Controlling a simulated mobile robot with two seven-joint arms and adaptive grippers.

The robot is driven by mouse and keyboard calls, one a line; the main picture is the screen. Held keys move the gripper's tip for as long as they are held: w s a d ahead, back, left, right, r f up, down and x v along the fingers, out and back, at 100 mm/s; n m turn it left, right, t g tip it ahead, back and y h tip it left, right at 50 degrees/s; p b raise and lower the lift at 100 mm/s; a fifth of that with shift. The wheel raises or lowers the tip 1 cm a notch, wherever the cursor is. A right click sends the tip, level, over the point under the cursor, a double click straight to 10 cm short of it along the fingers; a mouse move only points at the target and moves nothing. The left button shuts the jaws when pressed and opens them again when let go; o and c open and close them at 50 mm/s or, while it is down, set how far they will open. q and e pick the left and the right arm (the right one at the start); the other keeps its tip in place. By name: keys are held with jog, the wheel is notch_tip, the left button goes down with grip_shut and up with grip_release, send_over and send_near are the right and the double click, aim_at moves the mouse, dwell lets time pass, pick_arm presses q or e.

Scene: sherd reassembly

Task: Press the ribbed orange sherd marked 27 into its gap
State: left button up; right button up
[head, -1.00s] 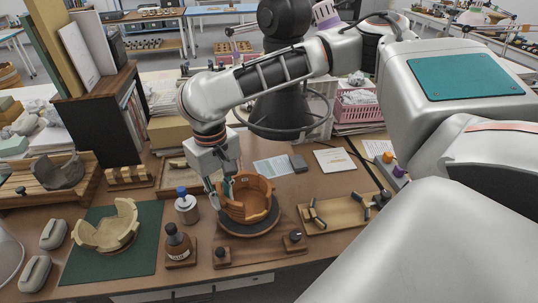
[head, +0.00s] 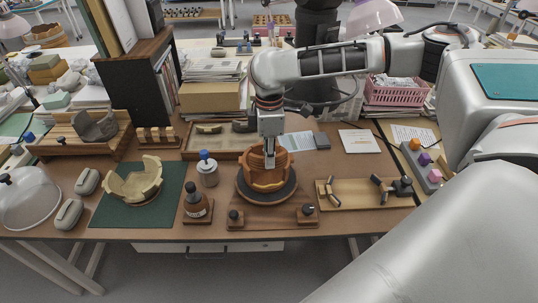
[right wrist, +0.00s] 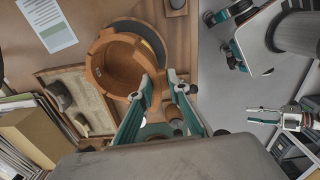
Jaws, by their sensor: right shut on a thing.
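The orange pot (head: 285,163) stands upright on a dark round turntable (head: 243,192), with a pale broken edge low at its front. My right gripper (head: 270,160) points down at the pot's front and is shut on the ribbed orange sherd (head: 268,175). The gripper hides much of the sherd; the mark 27 cannot be read, and I cannot tell whether the sherd touches the gap's edges. In the right wrist view the pot (right wrist: 103,70) lies just left of the fingertips.
A cream pot (head: 135,183) sits on a green mat (head: 110,215). A wooden tray (head: 345,200) with dark pieces lies at right. Papers (head: 360,141) lie behind it.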

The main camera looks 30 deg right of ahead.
aim_at(269, 170)
jog(key=shift+f, duration=3.55)
jog(key=shift+w+d+f, duration=0.1)
jog(key=shift+w+f, duration=0.15)
jog(key=shift+f, duration=0.15)
jog(key=shift+w+d+f, duration=0.15)
jog(key=shift+w+d, duration=0.05)
jog(key=shift+w, duration=0.05)
jog(key=shift+f, duration=0.35)
jog(key=o, duration=1)
